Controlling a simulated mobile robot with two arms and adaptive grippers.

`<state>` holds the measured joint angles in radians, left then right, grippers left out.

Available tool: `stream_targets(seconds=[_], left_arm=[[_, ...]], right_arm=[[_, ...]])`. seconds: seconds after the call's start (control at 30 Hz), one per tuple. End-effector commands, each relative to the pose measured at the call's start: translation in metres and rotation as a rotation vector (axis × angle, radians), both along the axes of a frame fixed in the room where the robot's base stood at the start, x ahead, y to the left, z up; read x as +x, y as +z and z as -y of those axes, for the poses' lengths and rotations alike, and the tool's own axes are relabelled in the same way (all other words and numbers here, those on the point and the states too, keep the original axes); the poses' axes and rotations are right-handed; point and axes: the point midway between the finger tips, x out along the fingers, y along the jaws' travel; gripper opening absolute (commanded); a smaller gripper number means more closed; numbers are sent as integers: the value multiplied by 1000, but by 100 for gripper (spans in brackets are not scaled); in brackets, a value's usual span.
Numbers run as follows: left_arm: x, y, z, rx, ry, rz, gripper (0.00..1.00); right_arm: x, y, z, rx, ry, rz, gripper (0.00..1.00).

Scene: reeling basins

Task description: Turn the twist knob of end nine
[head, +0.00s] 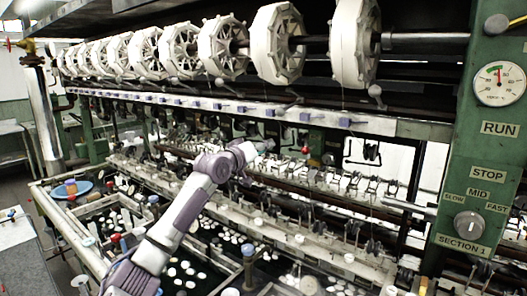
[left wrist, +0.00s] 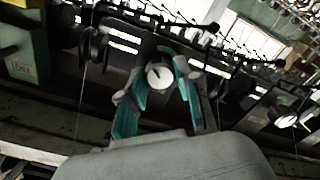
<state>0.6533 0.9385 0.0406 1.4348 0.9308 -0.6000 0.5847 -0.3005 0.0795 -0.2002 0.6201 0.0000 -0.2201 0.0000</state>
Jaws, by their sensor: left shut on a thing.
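A round white twist knob (left wrist: 159,76) with a dark mark on its face sits between the teal fingers of my left gripper (left wrist: 161,73) in the left wrist view. The fingers are shut on its sides. In the head view my left arm reaches in from below to the reeling machine, and my left gripper (head: 262,146) is at the row of fittings below the purple-knobbed rail. The knob itself is hidden there. I cannot read an end number on it. My right gripper is not in view.
White reels (head: 278,43) hang in a row above, with thin threads coming down. A basin (head: 104,211) with floating white cocoons lies below my left arm. A green control post (head: 480,150) with a gauge and grey dial stands at the right.

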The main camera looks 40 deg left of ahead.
Motion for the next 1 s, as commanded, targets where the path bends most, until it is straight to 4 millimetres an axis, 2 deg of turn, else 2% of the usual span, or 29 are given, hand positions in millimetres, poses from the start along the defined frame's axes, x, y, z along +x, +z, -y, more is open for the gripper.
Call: stream_targets(seconds=[0.27, 0.6, 1.0], left_arm=[[0, -3, 0, 264, -1, -36, 0], [0, -2, 0, 581, -1, -72, 0], [0, -2, 0, 858, -3, -103, 0]], right_arm=[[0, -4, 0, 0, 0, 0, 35], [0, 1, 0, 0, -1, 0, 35], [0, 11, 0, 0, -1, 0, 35]])
